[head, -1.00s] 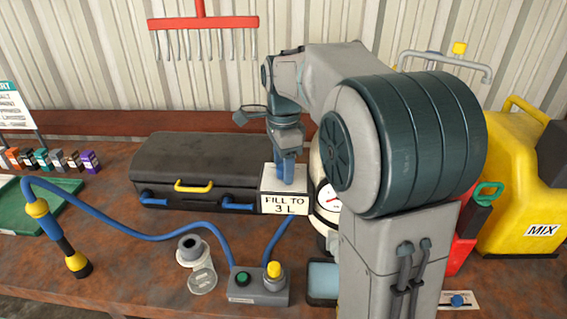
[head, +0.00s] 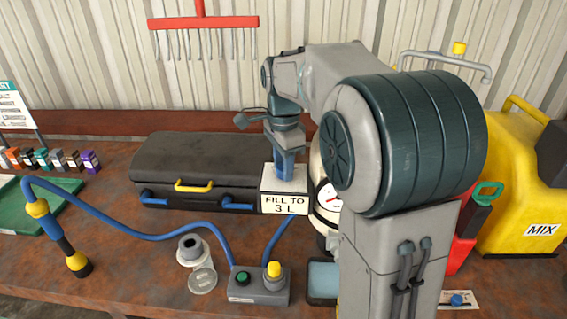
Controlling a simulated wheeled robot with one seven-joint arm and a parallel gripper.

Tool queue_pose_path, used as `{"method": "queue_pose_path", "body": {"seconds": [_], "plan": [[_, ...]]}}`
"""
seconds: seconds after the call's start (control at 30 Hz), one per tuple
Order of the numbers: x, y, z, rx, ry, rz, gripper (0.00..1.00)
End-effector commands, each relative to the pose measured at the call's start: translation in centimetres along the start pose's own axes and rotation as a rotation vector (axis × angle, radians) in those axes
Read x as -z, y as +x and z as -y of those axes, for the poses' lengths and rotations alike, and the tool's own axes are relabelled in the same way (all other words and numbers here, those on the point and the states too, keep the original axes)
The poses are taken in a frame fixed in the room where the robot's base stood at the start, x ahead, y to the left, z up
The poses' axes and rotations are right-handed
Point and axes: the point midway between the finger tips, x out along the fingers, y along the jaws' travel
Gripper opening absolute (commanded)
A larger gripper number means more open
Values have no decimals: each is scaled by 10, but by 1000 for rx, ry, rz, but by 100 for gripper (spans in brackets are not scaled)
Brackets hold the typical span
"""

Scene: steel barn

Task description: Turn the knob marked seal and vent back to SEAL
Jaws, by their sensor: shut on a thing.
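My gripper (head: 285,174) points straight down onto the top of a white box marked FILL TO 3 L (head: 269,184). Its blue fingers are shut at the middle of that top. They hide what they hold, which by its place looks like a knob on the box. I cannot read any SEAL or VENT marking, nor see where a pointer stands.
A black case (head: 200,155) lies behind and left of the box. A round gauge (head: 328,197) stands close to its right. A control block (head: 258,285) with a blue hose is in front. A small blue knob on a white plate (head: 457,300) is at lower right.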

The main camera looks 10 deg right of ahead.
Motion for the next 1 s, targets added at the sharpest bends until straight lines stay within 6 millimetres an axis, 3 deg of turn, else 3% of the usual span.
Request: {"method": "queue_pose_path", "body": {"seconds": [1.0], "plan": [[2, -2, -2, 4, -903, -2, 13]]}}
